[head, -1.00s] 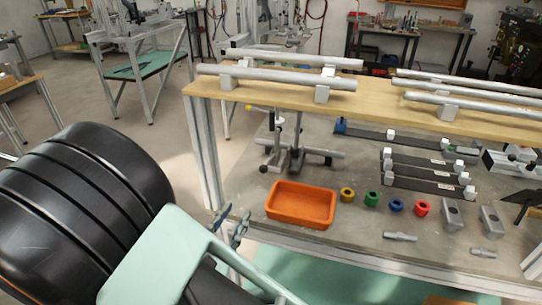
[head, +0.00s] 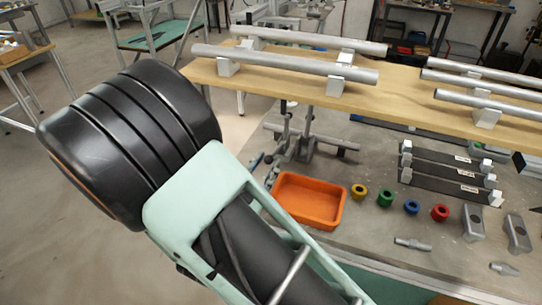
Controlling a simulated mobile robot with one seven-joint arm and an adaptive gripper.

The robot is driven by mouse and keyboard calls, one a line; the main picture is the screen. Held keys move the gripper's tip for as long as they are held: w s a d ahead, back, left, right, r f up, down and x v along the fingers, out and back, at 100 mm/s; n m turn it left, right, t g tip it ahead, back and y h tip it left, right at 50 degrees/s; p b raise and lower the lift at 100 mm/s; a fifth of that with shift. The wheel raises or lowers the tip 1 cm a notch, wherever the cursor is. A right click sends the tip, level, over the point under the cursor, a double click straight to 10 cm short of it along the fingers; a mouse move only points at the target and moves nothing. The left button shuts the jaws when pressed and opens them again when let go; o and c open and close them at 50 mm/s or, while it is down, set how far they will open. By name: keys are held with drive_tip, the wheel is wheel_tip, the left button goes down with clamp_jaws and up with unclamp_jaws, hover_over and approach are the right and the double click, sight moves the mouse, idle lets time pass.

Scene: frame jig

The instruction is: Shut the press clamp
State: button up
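What looks like the press clamp (head: 303,148) is a grey metal stand on the workbench, behind the orange bin. It has upright posts on a dark foot, and a grey bar lies beside it. The wooden shelf above hides its top, so I cannot tell whether it is open or shut. My black and mint-green arm fills the lower left of the head view. I cannot make out my gripper's fingers. Small blue-grey metal parts show just past the arm, left of the bin, and I cannot tell what they are.
The wooden shelf (head: 400,93) carries grey tubes on blocks above the bench. The orange bin (head: 340,214) stands in front of the stand. Yellow, green, blue and red rings (head: 440,212) lie right of it. Grey blocks and black rails are further right.

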sight(271, 156)
drive_tip(key=shift+x, duration=1.7)
clamp_jaws()
